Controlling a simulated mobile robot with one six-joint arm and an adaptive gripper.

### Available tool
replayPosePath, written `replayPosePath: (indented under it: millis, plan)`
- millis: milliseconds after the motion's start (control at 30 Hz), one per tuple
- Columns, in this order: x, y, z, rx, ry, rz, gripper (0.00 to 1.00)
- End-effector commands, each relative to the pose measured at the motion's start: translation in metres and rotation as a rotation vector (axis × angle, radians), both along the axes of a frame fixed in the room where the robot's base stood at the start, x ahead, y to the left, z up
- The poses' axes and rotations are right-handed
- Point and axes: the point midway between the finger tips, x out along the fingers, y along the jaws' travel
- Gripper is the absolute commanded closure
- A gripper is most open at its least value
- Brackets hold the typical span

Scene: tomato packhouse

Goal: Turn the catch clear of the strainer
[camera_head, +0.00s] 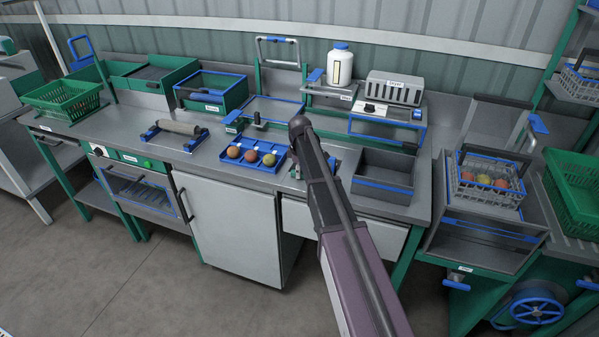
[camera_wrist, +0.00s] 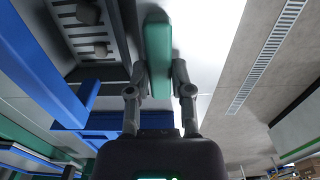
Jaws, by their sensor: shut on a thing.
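In the wrist view my gripper (camera_wrist: 160,88) has one finger on each side of a rounded green bar, which looks like the catch (camera_wrist: 158,45), and is shut on it. A grey plate with slots and a dark knob, which looks like the strainer (camera_wrist: 88,45), lies just left of the catch. From this angle I cannot tell whether the catch overlaps the strainer's edge. In the head view my arm hides my gripper and the catch at the bench's front edge.
Blue bars (camera_wrist: 45,65) run close on the left in the wrist view. In the head view a blue tray (camera_head: 228,165) with several tomatoes sits left of my arm, and an open grey bin (camera_head: 383,190) stands to its right. Floor (camera_head: 130,270) in front is clear.

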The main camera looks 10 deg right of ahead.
Motion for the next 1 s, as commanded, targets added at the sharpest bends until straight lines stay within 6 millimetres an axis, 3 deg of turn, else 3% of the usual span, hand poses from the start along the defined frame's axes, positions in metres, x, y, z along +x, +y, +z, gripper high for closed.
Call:
replayPosePath:
  millis: [67, 100, 200, 733, 1000]
  plan:
    - [-0.0002, -0.0007, -0.0001, -0.002, 0.001, 0.001, 1.0]
    - [-0.0002, -0.0007, -0.0001, -0.002, 0.001, 0.001, 0.66]
    - [-0.0002, -0.0006, -0.0001, -0.002, 0.001, 0.001, 0.37]
    - [0.0001, -0.0002, 0.0, 0.0, 0.0, -0.014, 0.37]
    - [0.0006, -0.0006, 0.0, 0.0, 0.0, -0.108, 0.37]
